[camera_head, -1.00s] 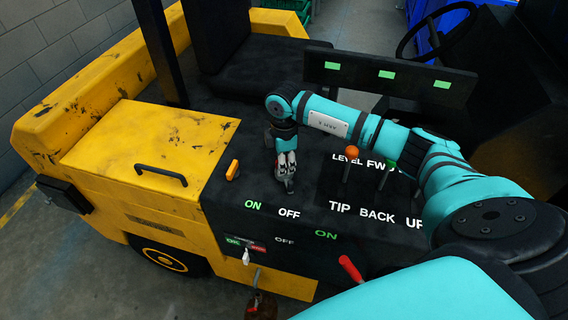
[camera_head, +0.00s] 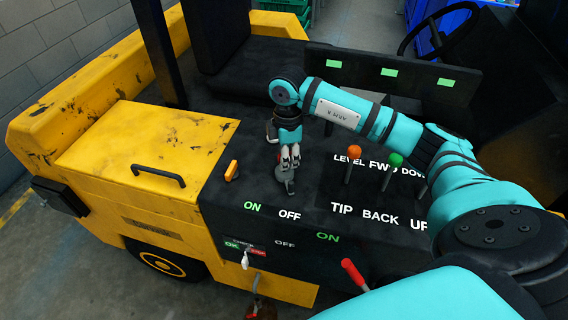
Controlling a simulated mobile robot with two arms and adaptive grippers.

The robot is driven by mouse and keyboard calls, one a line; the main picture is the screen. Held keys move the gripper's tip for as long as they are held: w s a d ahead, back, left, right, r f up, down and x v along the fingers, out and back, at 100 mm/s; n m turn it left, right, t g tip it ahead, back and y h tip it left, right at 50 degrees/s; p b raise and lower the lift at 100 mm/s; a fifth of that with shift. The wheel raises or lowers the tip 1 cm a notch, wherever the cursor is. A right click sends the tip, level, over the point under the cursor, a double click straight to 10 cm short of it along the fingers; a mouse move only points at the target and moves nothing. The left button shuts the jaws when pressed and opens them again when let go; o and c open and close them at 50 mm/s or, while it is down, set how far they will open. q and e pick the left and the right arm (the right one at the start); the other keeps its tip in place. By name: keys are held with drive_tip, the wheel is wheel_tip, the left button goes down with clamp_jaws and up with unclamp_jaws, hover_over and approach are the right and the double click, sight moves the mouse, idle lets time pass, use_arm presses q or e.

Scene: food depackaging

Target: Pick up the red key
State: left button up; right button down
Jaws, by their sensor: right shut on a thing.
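My right gripper (camera_head: 289,163) points down over the black control panel (camera_head: 318,205), above the white OFF label. It is shut on a small grey part (camera_head: 285,178) at its fingertips. The fingers partly hide this part, and I cannot tell whether it is a key or whether it is clear of the panel. A red handle (camera_head: 354,274) sticks out at the panel's lower front edge, apart from the gripper. I cannot make out a red key for certain. My left gripper is not in view.
An orange knob (camera_head: 232,170) stands left of the gripper. An orange-topped lever (camera_head: 354,153) and a green-topped lever (camera_head: 395,160) stand right, near my right arm. A white switch (camera_head: 245,259) is on the front face. A yellow cover (camera_head: 140,145) is at left.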

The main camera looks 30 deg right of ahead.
drive_tip(key=s+b, duration=0.1)
drive_tip(key=s, duration=0.3)
drive_tip(key=s+b, duration=0.2)
drive_tip(key=s, duration=0.3)
drive_tip(key=s+a+r+b, duration=0.1)
drive_tip(key=s, duration=0.3)
drive_tip(key=shift+s+b, duration=0.2)
drive_tip(key=shift+b, duration=0.1)
drive_tip(key=shift+s+r, duration=0.2)
drive_tip(key=shift+s, duration=0.35)
drive_tip(key=shift+r, duration=0.1)
drive_tip(key=shift+r, duration=0.35)
